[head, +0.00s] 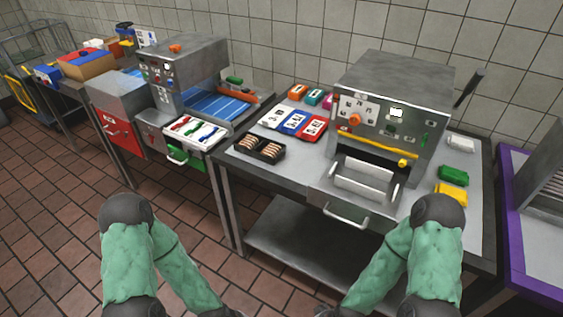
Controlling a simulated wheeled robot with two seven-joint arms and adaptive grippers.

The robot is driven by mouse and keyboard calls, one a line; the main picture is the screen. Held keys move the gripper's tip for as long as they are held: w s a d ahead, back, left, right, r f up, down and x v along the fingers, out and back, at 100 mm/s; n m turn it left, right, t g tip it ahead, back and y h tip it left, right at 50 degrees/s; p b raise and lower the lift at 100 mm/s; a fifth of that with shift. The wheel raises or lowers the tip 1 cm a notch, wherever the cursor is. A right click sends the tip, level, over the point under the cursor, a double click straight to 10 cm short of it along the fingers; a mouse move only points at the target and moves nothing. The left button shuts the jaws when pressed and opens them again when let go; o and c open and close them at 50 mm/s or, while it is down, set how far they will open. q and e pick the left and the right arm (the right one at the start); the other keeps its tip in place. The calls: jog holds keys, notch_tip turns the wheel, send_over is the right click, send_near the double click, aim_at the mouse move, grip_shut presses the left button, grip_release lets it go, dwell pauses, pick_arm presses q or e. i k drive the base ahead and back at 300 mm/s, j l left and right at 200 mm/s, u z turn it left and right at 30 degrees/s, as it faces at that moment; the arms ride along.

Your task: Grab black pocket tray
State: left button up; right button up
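The black pocket tray (240,147) lies on the left front corner of the steel table in the head view. It has compartments, and several round tan-brown pieces sit in it. It is flat and nothing touches it from above. My two green-sleeved arms come in at the bottom of the view, and their forearms run down towards the bottom edge. Both grippers are below the picture, apart from the tray, so their fingers are hidden.
A steel machine (392,95) with an open front drawer stands right of the tray. Red, blue and white cards (292,122) lie behind the tray. A drawer of coloured utensils (195,132) juts out at left. Green and yellow packs (452,182) lie at right.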

aim_at(255, 153)
jog(key=i+j, duration=0.45)
jog(key=j, duration=0.15)
jog(key=i+j, duration=0.45)
jog(key=j, duration=0.15)
